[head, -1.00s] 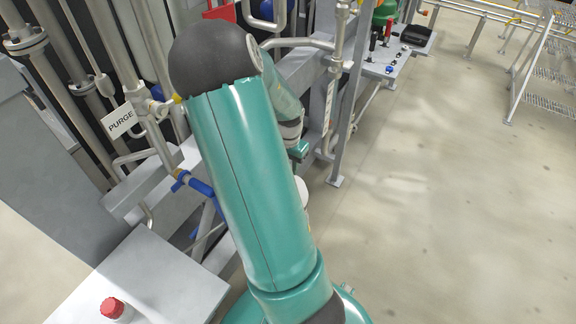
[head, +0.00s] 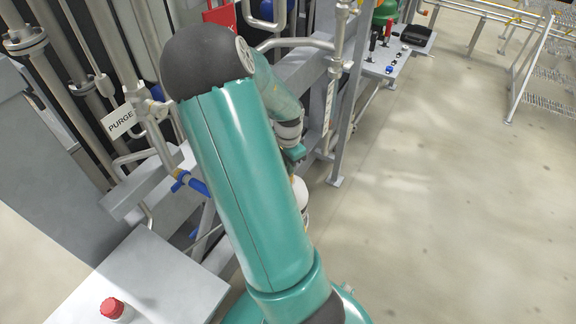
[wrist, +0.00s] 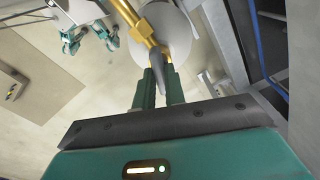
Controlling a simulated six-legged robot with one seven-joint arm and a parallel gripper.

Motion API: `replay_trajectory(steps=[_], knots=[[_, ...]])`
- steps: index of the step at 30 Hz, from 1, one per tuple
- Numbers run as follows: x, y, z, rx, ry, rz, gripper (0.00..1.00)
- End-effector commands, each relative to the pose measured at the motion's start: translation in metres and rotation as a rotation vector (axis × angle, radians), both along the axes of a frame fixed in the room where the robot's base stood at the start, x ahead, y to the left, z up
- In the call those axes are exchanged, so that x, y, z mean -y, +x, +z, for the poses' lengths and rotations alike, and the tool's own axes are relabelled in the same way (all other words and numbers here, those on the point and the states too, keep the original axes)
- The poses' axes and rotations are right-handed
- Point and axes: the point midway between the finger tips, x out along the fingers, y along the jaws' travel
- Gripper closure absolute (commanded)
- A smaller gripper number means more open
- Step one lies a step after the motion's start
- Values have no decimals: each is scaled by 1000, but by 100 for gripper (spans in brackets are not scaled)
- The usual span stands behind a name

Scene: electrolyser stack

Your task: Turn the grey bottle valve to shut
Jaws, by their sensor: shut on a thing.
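In the wrist view, my gripper (wrist: 160,82) has its two teal fingers close on either side of a grey tapered valve handle (wrist: 158,57). The handle meets a brass valve body (wrist: 142,25) on top of a pale round bottle (wrist: 174,32). The jaws are shut on the handle, and the fingers hide part of it. In the head view, my arm covers most of this spot. Only a strip of a pale bottle (head: 301,200) shows to the right of my forearm.
A blue-handled valve (head: 190,182) and a PURGE sign (head: 118,121) are left of my arm. A steel frame post (head: 350,100) rises behind. The floor at right (head: 450,200) is clear.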

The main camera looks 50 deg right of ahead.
Motion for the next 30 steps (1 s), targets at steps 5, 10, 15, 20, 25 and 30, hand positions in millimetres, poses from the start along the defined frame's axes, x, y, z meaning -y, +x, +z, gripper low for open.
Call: replay_trajectory(steps=[5,10,15,20,25,30], knots=[[0,0,1,1,0,2,100],[0,0,0,0,0,-109,100],[0,1,1,0,0,-329,100],[0,0,1,2,0,-400,100],[0,0,1,2,0,-398,100],[0,1,1,1,-1,-498,100]])
